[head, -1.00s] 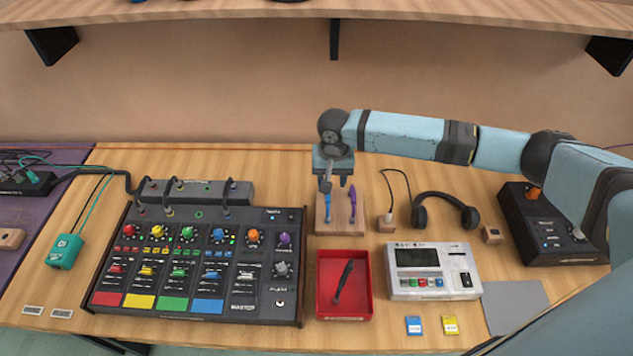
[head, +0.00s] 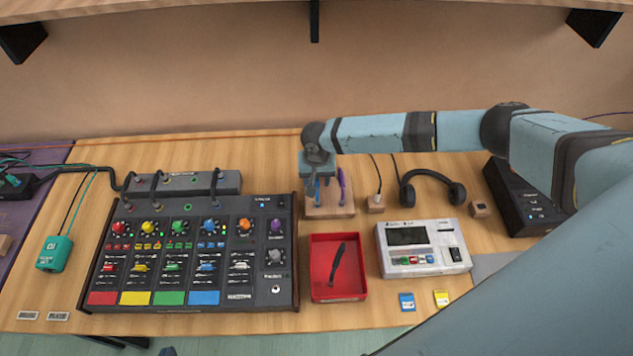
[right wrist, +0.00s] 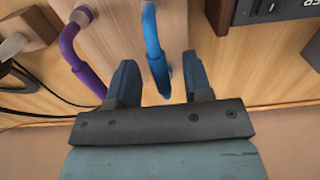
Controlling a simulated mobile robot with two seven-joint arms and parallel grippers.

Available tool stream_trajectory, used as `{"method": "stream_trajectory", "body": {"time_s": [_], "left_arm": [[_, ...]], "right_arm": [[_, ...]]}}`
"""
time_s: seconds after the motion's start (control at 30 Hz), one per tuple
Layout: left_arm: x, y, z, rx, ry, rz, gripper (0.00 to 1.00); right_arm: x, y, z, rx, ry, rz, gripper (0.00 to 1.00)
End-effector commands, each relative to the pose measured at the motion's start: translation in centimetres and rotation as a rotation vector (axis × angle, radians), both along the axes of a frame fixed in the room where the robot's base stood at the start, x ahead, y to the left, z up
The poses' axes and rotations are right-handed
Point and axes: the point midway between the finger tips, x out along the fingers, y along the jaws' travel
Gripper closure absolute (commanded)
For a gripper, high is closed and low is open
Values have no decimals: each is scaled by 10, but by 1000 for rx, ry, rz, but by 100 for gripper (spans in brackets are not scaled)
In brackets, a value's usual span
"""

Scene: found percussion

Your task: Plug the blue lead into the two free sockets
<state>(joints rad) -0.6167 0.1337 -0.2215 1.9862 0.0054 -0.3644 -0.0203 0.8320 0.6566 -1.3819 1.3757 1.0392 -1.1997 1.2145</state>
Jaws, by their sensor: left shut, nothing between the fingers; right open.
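The blue lead (right wrist: 152,45) stands on a wooden block (head: 340,211), beside a purple lead (right wrist: 72,55). My right gripper (right wrist: 160,65) is open, with its fingers on either side of the blue lead; in the head view the gripper (head: 318,190) hangs over the block and partly hides the lead. Two sockets with green rings show no plug: one on the grey patch box (head: 194,180) and one on the mixer's top edge (head: 187,208). Only a small dark tip of my left gripper (head: 168,351) shows at the bottom edge.
Dark leads join the patch box to the mixer (head: 190,260) on both sides of the free sockets. A red tray (head: 338,290) with a black tool, a white device (head: 424,247) and headphones (head: 432,180) stand near the block. A shelf overhangs the back.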

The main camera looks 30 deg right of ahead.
Motion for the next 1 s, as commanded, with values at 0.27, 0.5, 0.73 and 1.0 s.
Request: {"method": "stream_trajectory", "body": {"time_s": [0.27, 0.5, 0.73, 1.0], "left_arm": [[0, 1, 5, 0, -2, 3, 100], [-2, 1, 3, 1, 3, 4, 100], [-4, 1, 4, 1, 6, 4, 100], [-4, 1, 6, 0, 6, 3, 100]], "right_arm": [[0, 0, -28, 1, 0, -1, 54], [0, 0, -29, 1, 0, 0, 54], [0, 0, -30, 1, 0, 0, 54], [0, 0, -34, 0, 1, 0, 54]]}}
